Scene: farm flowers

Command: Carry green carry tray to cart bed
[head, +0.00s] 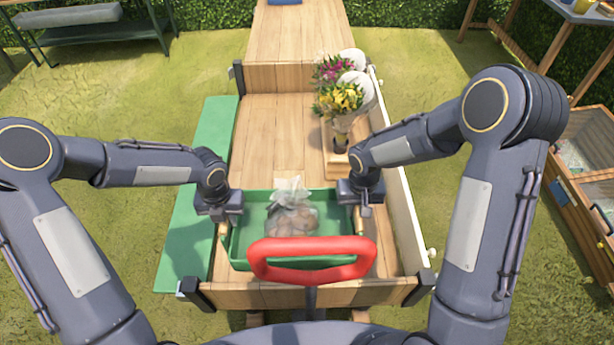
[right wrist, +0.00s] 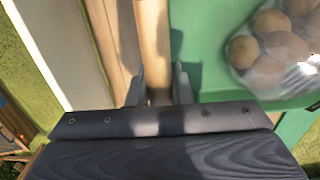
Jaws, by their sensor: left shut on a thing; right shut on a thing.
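The green carry tray (head: 252,222) is at the near end of the wooden cart bed (head: 270,135), inside its side boards. A clear bag of round brown items (head: 290,215) sits in the tray. My left gripper (head: 222,218) is shut on the tray's left wooden handle. My right gripper (head: 360,208) is shut on the right handle, which shows between the fingers (right wrist: 158,92) in the right wrist view. The tray floor (right wrist: 210,70) and bag (right wrist: 275,48) also show there. I cannot tell whether the tray touches the bed boards.
A red handle (head: 312,262) crosses in front of the tray's near edge. Flower bouquets (head: 340,98) stand in a wooden holder (head: 337,165) at the bed's right. A green side panel (head: 205,180) lies outward at left. The bed's middle and left are bare.

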